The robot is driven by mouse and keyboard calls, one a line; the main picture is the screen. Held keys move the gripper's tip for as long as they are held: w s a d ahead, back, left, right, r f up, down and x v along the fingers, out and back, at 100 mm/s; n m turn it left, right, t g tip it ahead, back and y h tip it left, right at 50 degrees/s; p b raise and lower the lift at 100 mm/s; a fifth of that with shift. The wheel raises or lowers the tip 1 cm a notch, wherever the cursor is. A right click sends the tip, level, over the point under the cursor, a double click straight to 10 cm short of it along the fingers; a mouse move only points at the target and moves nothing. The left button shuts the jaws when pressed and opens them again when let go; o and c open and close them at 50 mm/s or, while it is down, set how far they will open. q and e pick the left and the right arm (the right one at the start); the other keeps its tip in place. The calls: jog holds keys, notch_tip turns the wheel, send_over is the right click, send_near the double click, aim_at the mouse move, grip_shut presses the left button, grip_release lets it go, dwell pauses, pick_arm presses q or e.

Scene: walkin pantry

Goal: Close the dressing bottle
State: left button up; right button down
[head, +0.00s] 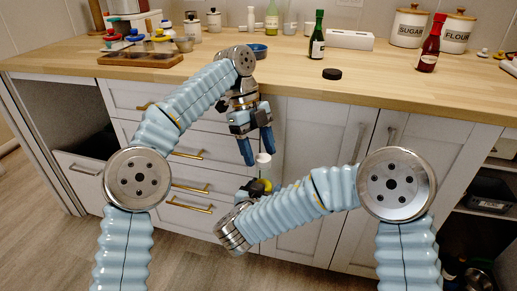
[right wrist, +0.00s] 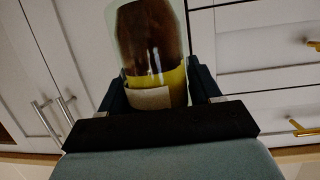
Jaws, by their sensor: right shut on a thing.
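The dressing bottle (right wrist: 152,55) is clear, with a dark brown layer over a yellow one and a pale label. My right gripper (right wrist: 158,92) is shut around its lower part, in front of the cabinets. In the head view, the bottle (head: 264,172) appears upright with a white top; I cannot tell whether this is a cap or the bare neck. My left gripper (head: 257,150) points down just above the white top, its two fingers apart and nothing visible between them. The right fingers are mostly hidden by the wrist in the head view.
A round black disc (head: 332,74) lies on the wooden counter (head: 290,72). A green bottle (head: 317,36), a red bottle (head: 430,44), a white box (head: 349,40) and canisters (head: 408,26) stand behind. A blue bowl (head: 258,50) is near the left arm. Cabinet fronts lie close behind both grippers.

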pick_arm(q)
jog(key=shift+c, duration=0.4)
jog(key=shift+w+a+n, duration=0.15)
jog(key=shift+a+n, duration=0.15)
jog(key=shift+n, duration=0.3)
jog(key=r+n+t+y, duration=0.1)
jog(key=r+n, duration=0.1)
jog(key=n, duration=0.9)
jog(key=r+n+t+y, duration=0.1)
jog(key=r+n, duration=0.1)
jog(key=n, duration=1)
jog(key=r+n, duration=0.2)
jog(key=n, duration=1)
jog(key=shift+s+d+r+t+y, duration=0.1)
jog(key=shift+s+d+t+y, duration=0.15)
jog(key=shift+s+t+y, duration=0.15)
jog(key=n, duration=0.2)
jog(key=r+n, duration=0.1)
jog(key=n, duration=0.1)
jog(key=d+n, duration=0.1)
jog(key=n, duration=0.1)
jog(key=shift+s+d+r+n, duration=0.1)
jog(key=shift+s+r+n, duration=0.1)
jog(key=shift+s+n, duration=0.15)
jog(key=shift+f, duration=4)
